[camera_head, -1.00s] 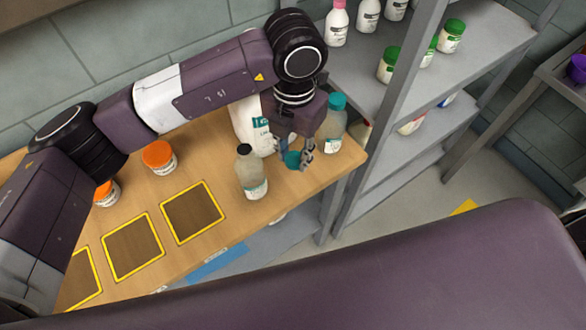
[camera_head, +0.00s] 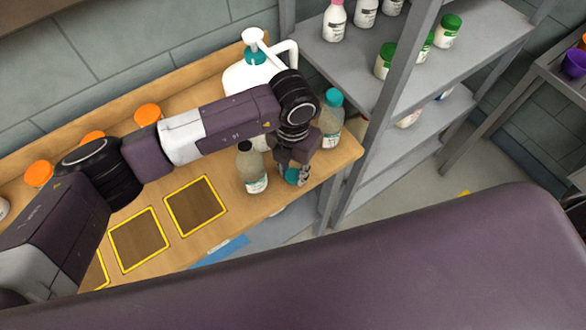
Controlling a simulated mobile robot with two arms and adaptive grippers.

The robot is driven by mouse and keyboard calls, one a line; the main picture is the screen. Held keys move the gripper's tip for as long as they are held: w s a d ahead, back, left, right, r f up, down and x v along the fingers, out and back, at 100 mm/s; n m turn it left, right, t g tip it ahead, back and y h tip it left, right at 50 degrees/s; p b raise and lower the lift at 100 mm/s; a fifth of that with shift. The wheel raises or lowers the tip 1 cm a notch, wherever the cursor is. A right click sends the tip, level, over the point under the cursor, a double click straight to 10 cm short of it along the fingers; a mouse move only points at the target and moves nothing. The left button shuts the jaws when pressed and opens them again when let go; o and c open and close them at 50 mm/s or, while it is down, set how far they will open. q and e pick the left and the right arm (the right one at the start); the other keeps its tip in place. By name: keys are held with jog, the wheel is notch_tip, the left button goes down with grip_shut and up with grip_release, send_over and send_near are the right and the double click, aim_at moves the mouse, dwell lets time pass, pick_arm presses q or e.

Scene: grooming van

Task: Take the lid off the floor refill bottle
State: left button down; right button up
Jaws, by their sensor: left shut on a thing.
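My left gripper (camera_head: 293,174) is shut on a small teal lid (camera_head: 291,176) near the front right edge of the wooden worktop (camera_head: 315,178). I cannot tell whether the lid touches the worktop. A translucent bottle (camera_head: 251,168) with a white and teal label and a dark top stands upright just left of the gripper, apart from it. Its top is too small to tell if it is an open neck. A similar bottle (camera_head: 331,120) with a teal cap stands behind the gripper, partly hidden by my arm. My right gripper is not in view.
A white pump jug (camera_head: 255,72) stands at the back, partly behind my arm. Orange-lidded jars (camera_head: 148,113) line the back. Yellow-framed dark squares (camera_head: 195,205) mark clear worktop. A grey shelf unit (camera_head: 345,62) with several bottles and jars stands right.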

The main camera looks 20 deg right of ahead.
pick_arm(q)
jog(key=shift+f, duration=0.2)
jog(key=c, duration=1.5)
grip_release()
jog(key=shift+c, duration=0.2)
jog(key=shift+r, duration=0.2)
